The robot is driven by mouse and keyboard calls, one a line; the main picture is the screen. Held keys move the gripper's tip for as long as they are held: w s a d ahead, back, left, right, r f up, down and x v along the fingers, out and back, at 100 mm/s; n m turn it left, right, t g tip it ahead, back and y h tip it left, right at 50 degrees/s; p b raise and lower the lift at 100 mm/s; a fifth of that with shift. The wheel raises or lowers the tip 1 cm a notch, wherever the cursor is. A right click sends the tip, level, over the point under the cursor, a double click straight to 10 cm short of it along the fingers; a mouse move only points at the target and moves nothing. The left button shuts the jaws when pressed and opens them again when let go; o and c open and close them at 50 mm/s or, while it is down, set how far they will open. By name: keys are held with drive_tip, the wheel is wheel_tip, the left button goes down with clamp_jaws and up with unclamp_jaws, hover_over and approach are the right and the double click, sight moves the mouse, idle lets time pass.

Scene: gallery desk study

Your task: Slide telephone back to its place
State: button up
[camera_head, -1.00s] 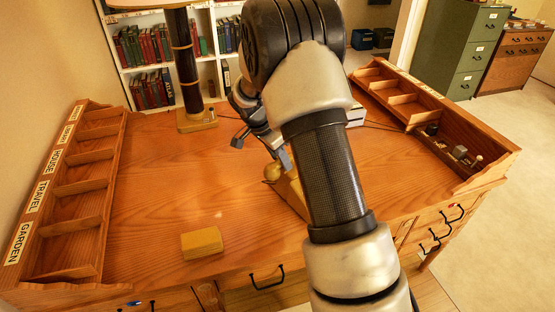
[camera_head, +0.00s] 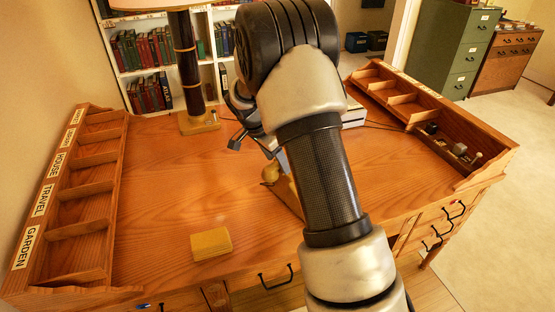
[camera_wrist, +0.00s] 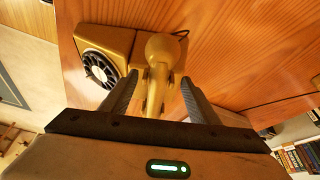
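The telephone is mustard yellow with a black-and-white rotary dial (camera_wrist: 100,68) and a handset (camera_wrist: 162,50) lying on its body. It sits on the wooden desk (camera_head: 165,180). In the head view only a small yellow part of the telephone (camera_head: 270,173) shows; my arm hides the rest. My gripper (camera_wrist: 158,92) is open, with its two grey fingers apart on either side of the handset. Gaps show beside the handset, and I cannot tell whether either finger touches it. In the head view my gripper (camera_head: 254,147) is partly hidden behind my arm, just above the telephone.
A yellow notepad (camera_head: 211,244) lies near the front edge. A lamp base (camera_head: 199,122) stands at the back left. Labelled wooden compartments (camera_head: 62,190) line the left side, and another organizer (camera_head: 425,110) lines the right. The desk's left middle is clear.

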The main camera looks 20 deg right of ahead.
drive_tip(key=shift+o, duration=0.3)
drive_tip(key=shift+d, duration=0.15)
drive_tip(key=shift+r, duration=0.3)
drive_tip(key=p+v, duration=0.1)
drive_tip(key=v, duration=1.6)
drive_tip(key=shift+f, duration=0.1)
